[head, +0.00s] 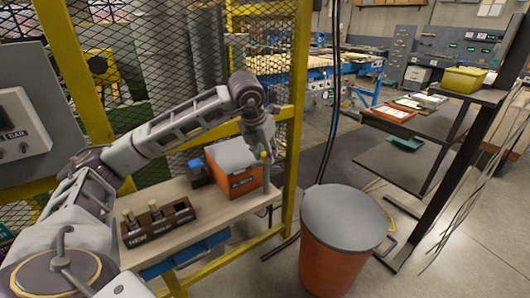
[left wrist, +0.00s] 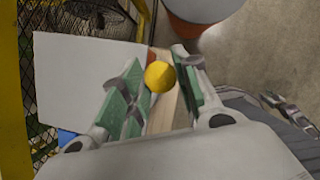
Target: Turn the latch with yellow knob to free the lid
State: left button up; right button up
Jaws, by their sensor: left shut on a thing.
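The orange box (head: 242,184) with a grey lid (head: 231,153) stands at the right part of the wooden bench; the lid lies flat on it. The lid also shows pale in the left wrist view (left wrist: 80,85). The yellow knob (left wrist: 160,75) of the latch sits between the green-padded fingers of my left gripper (left wrist: 160,92), which is shut on it. In the head view the knob (head: 264,155) shows small by my left gripper (head: 263,160), at the box's right side. The rest of the latch is hidden by the fingers.
A dark wooden holder (head: 158,221) with several turned pieces stands on the bench (head: 215,205), left of the box. A blue object (head: 198,172) is behind it. A grey-topped orange bin (head: 343,222) stands on the floor to the right. Yellow-framed mesh is behind the bench.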

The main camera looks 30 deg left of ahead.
pick_arm(q)
jog(key=shift+n+y, duration=0.8)
jog(key=shift+n, duration=1.2)
jog(key=o, duration=1)
jog(key=shift+g, duration=0.3)
jog(key=shift+d+r, duration=0.1)
jog(key=v, duration=1.1)
jog(key=shift+r, duration=0.3)
jog(key=shift+s, duration=0.2)
